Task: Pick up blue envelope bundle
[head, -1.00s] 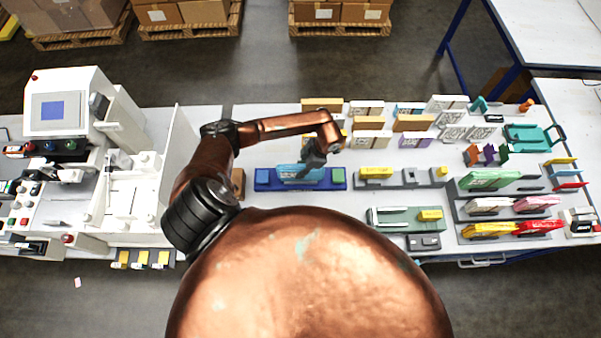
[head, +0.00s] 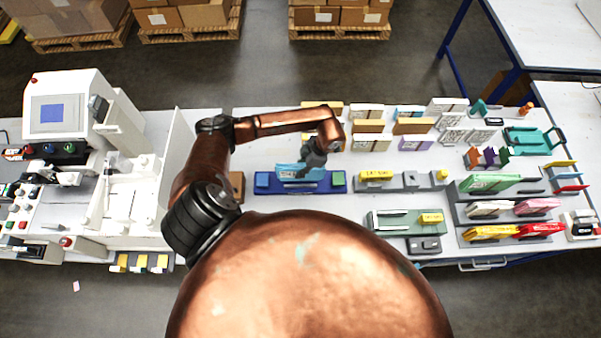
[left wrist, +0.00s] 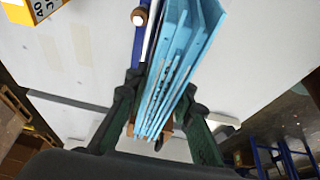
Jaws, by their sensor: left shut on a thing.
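The blue envelope bundle (head: 292,171) is a light blue stack with a printed label, in the dark blue holder (head: 299,187) at the middle of the table in the head view. My left gripper (head: 314,160) reaches down on it from above. In the left wrist view the bundle (left wrist: 182,62) stands edge-on between the two dark green fingers of the left gripper (left wrist: 158,105), which are shut on it. Part of the blue holder (left wrist: 139,42) shows beside it. I cannot tell whether the bundle is clear of the holder. My right gripper is not in view.
A grey stand with a yellow block (head: 376,175) is close on the right. Rows of boxed bundles (head: 368,126) stand behind. A white machine (head: 70,115) is at left. Racks of coloured bundles (head: 490,182) are at right. Bare table lies left of the boxes.

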